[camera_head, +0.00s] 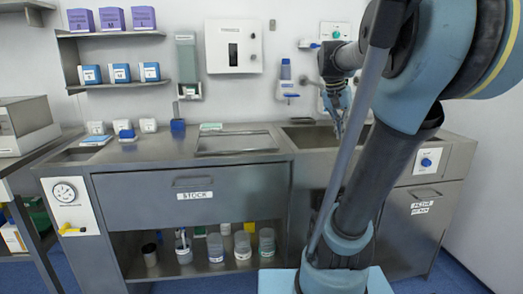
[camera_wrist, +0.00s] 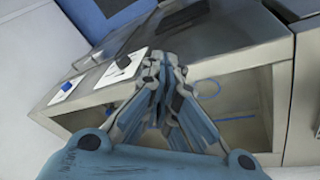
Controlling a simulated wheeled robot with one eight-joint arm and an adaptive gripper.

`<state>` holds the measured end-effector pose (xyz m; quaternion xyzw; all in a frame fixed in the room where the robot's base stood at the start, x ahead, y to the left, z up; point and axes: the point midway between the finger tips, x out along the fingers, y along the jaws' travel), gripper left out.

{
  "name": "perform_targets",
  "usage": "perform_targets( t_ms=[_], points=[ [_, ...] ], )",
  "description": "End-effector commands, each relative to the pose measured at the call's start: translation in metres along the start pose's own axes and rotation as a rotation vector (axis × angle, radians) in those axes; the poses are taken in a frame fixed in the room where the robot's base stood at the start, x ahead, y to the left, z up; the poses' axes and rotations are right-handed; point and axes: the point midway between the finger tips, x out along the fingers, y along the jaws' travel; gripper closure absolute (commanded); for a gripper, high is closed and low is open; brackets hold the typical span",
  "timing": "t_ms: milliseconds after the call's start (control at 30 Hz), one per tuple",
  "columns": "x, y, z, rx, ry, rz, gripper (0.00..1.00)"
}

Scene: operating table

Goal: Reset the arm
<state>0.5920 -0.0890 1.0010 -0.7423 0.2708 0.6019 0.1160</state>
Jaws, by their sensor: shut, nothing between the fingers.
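My arm rises on the right side of the head view, and its blue and dark links cover part of the counter and wall. My gripper (camera_head: 338,128) hangs in front of the right part of the counter, over the sink area. In the wrist view my gripper (camera_wrist: 162,62) points away from the camera with its fingertips together. It is shut and nothing shows between the fingers. Its blue and grey finger links hide part of the cabinet front behind.
A steel counter (camera_head: 120,150) with a STOCK drawer (camera_head: 190,205) stands ahead. Jars (camera_head: 215,248) stand on the shelf below. Wall shelves (camera_head: 120,84) hold purple and blue boxes. A white panel (camera_head: 233,46) and a dispenser (camera_head: 187,62) hang on the wall. A bin cabinet (camera_head: 420,212) is at right.

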Motion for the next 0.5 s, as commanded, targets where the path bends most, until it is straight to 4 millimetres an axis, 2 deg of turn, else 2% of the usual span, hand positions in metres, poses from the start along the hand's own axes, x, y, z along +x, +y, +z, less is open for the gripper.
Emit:
perform_targets(
  t_ms=[33,100,400,500],
  points=[
    [0.014,-0.002,0.022,-0.042,-0.004,-0.02,1.0],
    [0.033,-0.004,0.048,-0.104,-0.01,-0.05,1.0],
    [0.118,-0.015,0.16,-0.367,-0.019,-0.179,1.0],
    [0.144,-0.018,0.192,-0.443,-0.016,-0.217,1.0]
  ],
)
